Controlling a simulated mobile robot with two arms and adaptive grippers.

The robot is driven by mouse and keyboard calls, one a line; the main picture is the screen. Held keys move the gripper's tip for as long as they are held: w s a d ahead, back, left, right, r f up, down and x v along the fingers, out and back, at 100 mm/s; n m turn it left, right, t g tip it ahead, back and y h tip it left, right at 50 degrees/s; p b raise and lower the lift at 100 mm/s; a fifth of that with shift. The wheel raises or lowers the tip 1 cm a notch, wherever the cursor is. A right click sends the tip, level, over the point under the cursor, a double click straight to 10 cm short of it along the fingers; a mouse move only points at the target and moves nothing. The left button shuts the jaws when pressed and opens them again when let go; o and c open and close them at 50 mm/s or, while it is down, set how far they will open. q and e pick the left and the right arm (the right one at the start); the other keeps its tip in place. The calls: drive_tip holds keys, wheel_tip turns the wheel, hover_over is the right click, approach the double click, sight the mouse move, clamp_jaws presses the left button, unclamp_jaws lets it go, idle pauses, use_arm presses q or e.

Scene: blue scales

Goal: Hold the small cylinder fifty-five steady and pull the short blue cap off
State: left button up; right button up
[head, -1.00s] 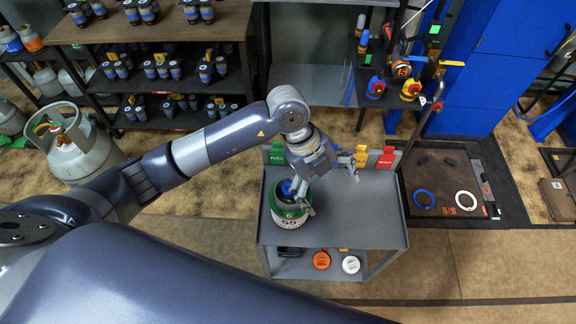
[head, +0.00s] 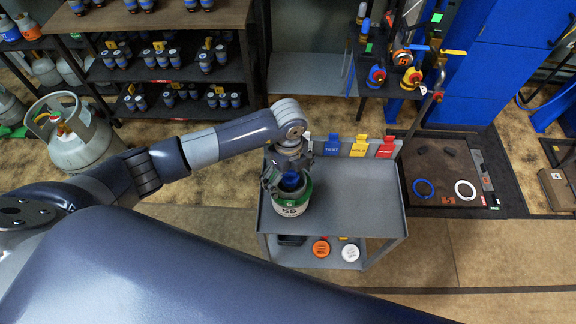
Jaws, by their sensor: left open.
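The small cylinder fifty-five (head: 291,211), white with a green top and the number 55 on its front, stands upright on the left part of a grey cart top (head: 365,205). The short blue cap (head: 291,182) sits at the top of the cylinder, inside its green collar. My left gripper (head: 287,183) is directly above the cylinder, pointing down, with its open fingers around the cap. I cannot tell whether the fingers touch it. The wrist hides part of the cap and collar. My right gripper is not in view.
Blue, yellow and red tags (head: 359,146) stand along the cart's back edge. An orange disc (head: 321,248) and a white disc (head: 350,252) lie on the lower shelf. The cart top right of the cylinder is clear. Dark shelves with small containers stand behind.

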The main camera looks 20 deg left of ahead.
use_arm(q)
drive_tip(key=shift+f, duration=0.6)
drive_tip(key=c, duration=1.7)
drive_tip(key=o, duration=1.7)
drive_tip(key=shift+r, duration=0.1)
